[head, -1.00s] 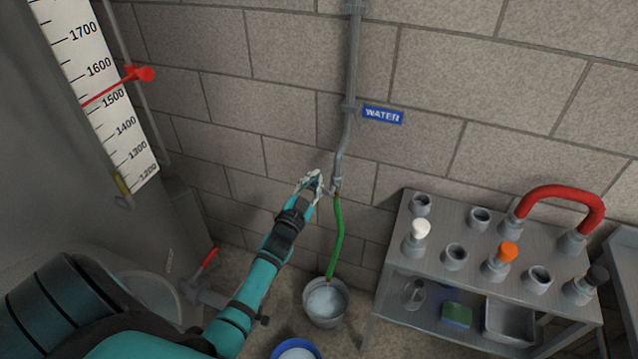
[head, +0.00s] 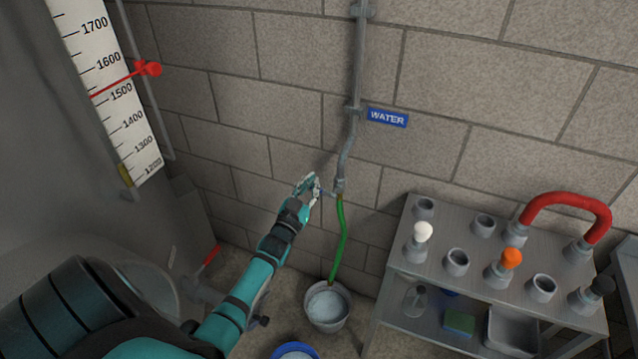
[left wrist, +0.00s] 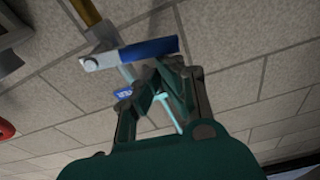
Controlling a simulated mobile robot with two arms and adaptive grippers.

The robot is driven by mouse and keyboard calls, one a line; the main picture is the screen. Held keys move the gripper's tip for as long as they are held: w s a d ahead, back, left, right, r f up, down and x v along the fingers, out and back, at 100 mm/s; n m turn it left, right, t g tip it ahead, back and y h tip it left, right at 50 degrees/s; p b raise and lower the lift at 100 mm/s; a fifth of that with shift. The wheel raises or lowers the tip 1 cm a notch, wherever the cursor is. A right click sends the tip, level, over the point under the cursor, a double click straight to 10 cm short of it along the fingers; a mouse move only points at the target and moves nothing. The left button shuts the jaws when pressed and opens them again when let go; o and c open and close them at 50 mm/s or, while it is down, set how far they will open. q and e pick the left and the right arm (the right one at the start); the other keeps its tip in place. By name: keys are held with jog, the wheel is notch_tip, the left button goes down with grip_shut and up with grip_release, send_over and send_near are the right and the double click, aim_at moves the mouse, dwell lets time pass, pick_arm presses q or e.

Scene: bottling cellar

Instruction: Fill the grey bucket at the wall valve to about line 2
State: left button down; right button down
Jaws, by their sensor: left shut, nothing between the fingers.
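The wall valve (head: 339,187) sits at the foot of the grey water pipe. In the left wrist view its blue lever (left wrist: 150,49) lies across the picture just beyond my fingertips. The green hose (head: 340,240) hangs from the valve into the grey bucket (head: 328,323) on the floor. Pale, water-like content shows inside the bucket; I cannot read any lines or the exact level. My left gripper (head: 308,183) is shut and empty, just left of the valve, close to the lever. I cannot tell whether it touches it. My right gripper is not in view.
A blue bucket (head: 296,351) stands at the bottom edge, near the grey one. A grey shelf unit (head: 402,255) with several fittings and a red hose (head: 567,200) stands to the right. A tank with a scale (head: 108,85) fills the left.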

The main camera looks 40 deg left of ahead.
pick_arm(q)
jog(key=shift+s+a+f+n, duration=0.1)
jog(key=shift+a+f+n, duration=0.15)
jog(key=shift+f+n, duration=0.4)
jog(key=shift+r+n, duration=0.1)
jog(key=shift+n, duration=0.15)
jog(key=shift+r, duration=0.1)
